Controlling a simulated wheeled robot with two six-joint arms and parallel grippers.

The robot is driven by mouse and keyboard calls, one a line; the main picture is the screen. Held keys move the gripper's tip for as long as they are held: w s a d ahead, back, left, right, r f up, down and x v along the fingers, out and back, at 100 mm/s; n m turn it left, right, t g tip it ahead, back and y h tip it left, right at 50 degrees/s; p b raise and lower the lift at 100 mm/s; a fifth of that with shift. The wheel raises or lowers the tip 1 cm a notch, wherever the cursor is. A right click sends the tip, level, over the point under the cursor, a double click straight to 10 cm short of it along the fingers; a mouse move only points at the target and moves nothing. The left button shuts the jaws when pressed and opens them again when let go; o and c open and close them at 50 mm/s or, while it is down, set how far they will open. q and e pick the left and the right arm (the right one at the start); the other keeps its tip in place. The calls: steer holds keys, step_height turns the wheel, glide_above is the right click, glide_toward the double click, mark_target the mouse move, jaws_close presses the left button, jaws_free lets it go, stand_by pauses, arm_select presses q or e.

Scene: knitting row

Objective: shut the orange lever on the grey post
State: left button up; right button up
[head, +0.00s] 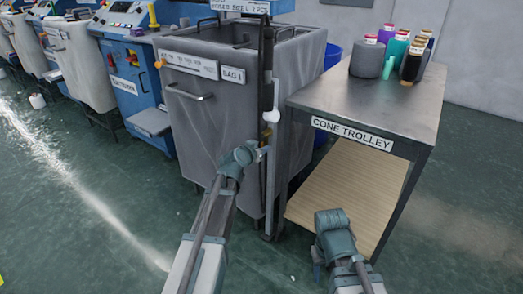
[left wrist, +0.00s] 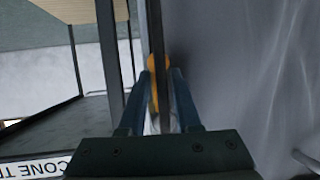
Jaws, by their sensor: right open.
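The grey post (head: 267,85) stands upright at the front corner of the grey bin. The orange lever (head: 266,133) is a small patch on it, partly hidden by my left gripper (head: 262,149). In the left wrist view the orange lever (left wrist: 153,72) lies between the tips of my left fingers (left wrist: 160,78), close against the dark post (left wrist: 157,25). The two fingers stand a little apart; whether they press on the lever I cannot tell. My right gripper (head: 318,268) is open, low in front of the trolley, away from the post.
The cone trolley (head: 420,110) stands close right of the post, with several yarn cones (head: 368,58) on top and a wooden lower shelf (head: 345,185). The grey bin (head: 205,120) is just left of the post. Open floor (head: 90,235) lies at left.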

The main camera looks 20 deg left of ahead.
arm_select(q)
jaws_close()
stand_by(1.5)
